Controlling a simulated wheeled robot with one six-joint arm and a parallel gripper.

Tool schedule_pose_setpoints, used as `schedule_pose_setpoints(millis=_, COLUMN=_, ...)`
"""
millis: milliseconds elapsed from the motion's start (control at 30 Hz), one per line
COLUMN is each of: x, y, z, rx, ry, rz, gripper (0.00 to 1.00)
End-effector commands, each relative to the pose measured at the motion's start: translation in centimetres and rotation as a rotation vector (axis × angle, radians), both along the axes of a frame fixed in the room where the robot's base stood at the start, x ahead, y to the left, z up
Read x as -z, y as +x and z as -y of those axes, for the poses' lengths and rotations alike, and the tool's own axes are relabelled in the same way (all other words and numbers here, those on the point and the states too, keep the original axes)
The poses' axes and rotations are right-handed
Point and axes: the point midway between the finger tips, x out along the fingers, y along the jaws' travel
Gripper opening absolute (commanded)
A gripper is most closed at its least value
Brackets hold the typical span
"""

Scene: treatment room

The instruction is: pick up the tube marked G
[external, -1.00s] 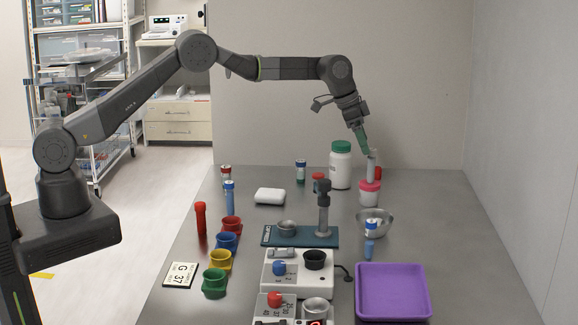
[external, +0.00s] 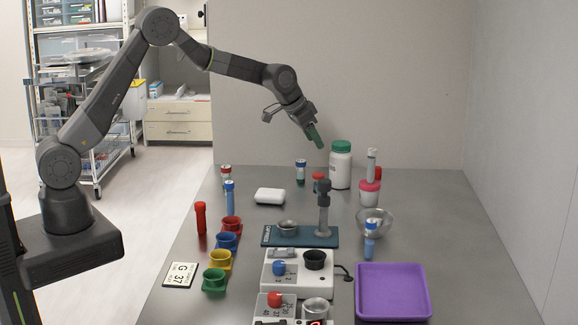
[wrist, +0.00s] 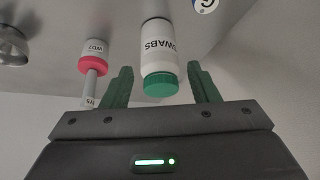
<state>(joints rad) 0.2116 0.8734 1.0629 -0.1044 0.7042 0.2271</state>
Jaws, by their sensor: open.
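A round white label with a blue edge and the letter G (wrist: 205,5) shows at the top edge of the wrist view, partly cut off. I cannot tell which tube in the external view bears it. Other tubes are a blue one (external: 230,198), a red one (external: 201,218) and another blue one (external: 370,240). My gripper (external: 317,140) is open and empty, above the table's far part, left of the swabs bottle's green cap.
The white swabs bottle (external: 340,168) shows between my fingers in the wrist view, beyond them. A pink-banded pot (external: 370,193) holds a grey tube. A metal bowl (external: 374,224), purple tray (external: 392,291), coloured cups and a card reading G 37 (external: 180,274) are on the table.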

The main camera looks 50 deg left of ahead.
Motion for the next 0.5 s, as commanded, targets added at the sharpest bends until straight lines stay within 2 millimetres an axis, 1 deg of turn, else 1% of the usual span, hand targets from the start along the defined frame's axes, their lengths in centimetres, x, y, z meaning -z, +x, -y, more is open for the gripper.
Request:
schedule_pose_setpoints(millis=33, x=0.7, y=-1.1, z=-1.7, rx=-0.039, ry=-0.005, rz=0.010, gripper=0.54)
schedule_pose_setpoints(millis=100, x=1.2, y=-2.4, z=-3.6, rx=-0.086, ry=-0.013, rz=0.025, gripper=0.54)
schedule_pose_setpoints(millis=200, x=1.6, y=-4.0, z=-5.5, rx=-0.135, ry=-0.022, rz=0.043, gripper=0.54)
schedule_pose_setpoints(millis=333, x=1.9, y=-5.1, z=-6.8, rx=-0.170, ry=-0.028, rz=0.055, gripper=0.54)
schedule_pose_setpoints(millis=433, x=2.3, y=-5.2, z=-7.0, rx=-0.178, ry=-0.030, rz=0.056, gripper=0.54)
schedule_pose_setpoints(millis=500, x=2.9, y=-4.8, z=-6.9, rx=-0.178, ry=-0.030, rz=0.056, gripper=0.54)
